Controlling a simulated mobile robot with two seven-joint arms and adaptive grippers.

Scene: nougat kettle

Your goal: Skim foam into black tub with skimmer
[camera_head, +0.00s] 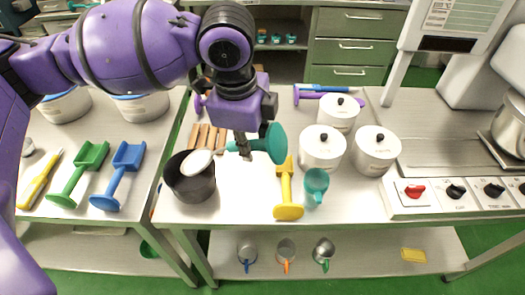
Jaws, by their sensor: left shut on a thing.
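My left gripper (246,154) is shut on the teal handle of a skimmer, above the steel table. The handle's round teal end (276,143) sticks out to the right of the gripper. The skimmer's pale oval head (196,162) is to the left, over the mouth of the black tub (190,186). I cannot tell whether the head touches the tub's rim. The tub stands upright near the table's left front corner, and its inside is mostly hidden. No foam can be made out. My right gripper is not in view.
A steel pot (509,127) sits at the far right. Green (80,174) and blue (119,176) scoops lie on the left table. A gap separates the tables.

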